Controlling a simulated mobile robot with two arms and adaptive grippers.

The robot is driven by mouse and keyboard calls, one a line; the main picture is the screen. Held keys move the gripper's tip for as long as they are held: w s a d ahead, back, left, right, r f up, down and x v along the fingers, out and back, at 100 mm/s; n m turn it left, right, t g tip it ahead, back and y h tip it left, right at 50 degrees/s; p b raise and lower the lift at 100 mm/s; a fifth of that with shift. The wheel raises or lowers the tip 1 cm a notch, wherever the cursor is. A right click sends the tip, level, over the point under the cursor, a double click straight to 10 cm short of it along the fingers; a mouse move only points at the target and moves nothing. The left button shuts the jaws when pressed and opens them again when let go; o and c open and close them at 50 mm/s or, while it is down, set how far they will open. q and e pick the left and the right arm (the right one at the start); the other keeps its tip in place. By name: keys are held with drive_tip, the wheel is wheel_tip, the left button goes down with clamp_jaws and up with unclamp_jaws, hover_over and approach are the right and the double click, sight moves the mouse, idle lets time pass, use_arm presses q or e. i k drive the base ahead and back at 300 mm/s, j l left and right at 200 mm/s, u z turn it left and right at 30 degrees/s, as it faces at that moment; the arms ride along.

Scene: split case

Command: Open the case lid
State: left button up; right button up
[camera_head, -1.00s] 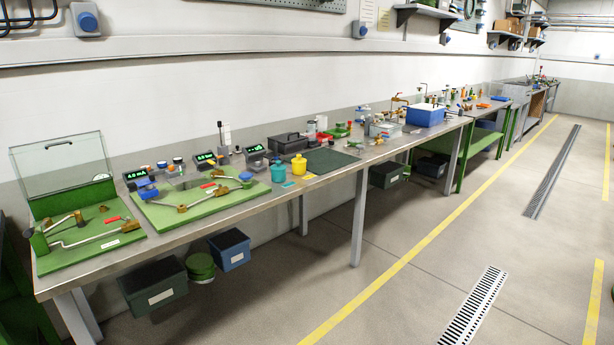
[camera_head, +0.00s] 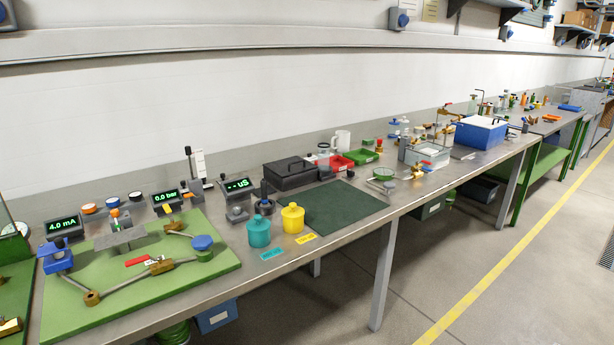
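A black case (camera_head: 289,174) with a handle on top sits on the long grey workbench, against the back side and behind a dark green mat (camera_head: 333,206). Its lid looks shut. Farther right along the bench stands a blue box (camera_head: 477,137) with a white lid, which also looks shut. I cannot tell from the picture alone which one is the task's case. Neither of my grippers is in view.
Teal (camera_head: 259,232) and yellow (camera_head: 292,218) pots stand in front of the black case. A green board (camera_head: 190,268) with pipes and valves lies at left. Small red and green trays (camera_head: 361,157) sit right of the case. The floor (camera_head: 440,265) in front of the bench is clear.

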sight(292, 166)
drive_tip(key=i+l+u, duration=0.5)
drive_tip(key=i+l, duration=0.5)
